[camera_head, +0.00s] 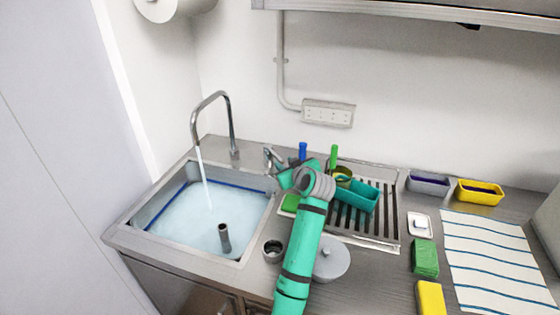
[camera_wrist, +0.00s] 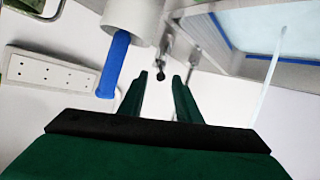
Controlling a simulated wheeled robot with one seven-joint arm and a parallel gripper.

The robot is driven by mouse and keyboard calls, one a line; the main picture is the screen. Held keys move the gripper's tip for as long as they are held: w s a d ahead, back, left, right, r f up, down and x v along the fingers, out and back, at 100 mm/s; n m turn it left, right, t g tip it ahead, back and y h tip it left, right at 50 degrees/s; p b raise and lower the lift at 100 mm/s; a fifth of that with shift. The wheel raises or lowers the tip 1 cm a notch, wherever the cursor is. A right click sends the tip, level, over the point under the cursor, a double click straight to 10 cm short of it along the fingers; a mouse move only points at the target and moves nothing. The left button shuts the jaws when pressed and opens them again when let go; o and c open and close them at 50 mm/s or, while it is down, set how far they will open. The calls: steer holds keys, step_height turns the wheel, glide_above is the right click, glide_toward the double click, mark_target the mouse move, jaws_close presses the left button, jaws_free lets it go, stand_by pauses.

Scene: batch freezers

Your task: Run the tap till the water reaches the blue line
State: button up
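The steel sink (camera_head: 128,232) holds pale blue water (camera_head: 190,225). A blue line (camera_head: 228,187) runs along its inner wall; the water surface lies close below it, and I cannot tell the exact gap. The curved tap spout (camera_head: 229,120) pours a stream (camera_head: 205,178), also seen in the wrist view (camera_wrist: 268,90). The tap lever (camera_head: 270,157) stands at the sink's back right corner. My gripper (camera_head: 283,176) is beside it. In the wrist view my gripper (camera_wrist: 160,80) has its fingers apart, with a dark lever tip (camera_wrist: 162,74) showing between or beyond them; contact is unclear.
A standpipe (camera_head: 224,237) rises from the water. Right of the sink are a drying rack (camera_head: 385,215) with a teal tub (camera_head: 358,196), and a blue-handled brush (camera_head: 303,151), close to my gripper in the wrist view (camera_wrist: 114,65). A striped cloth (camera_head: 495,262) lies far right.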

mark_target(283, 162)
steer(key=shift+x, duration=2.7)
steer(key=shift+a, duration=0.1)
jaws_close()
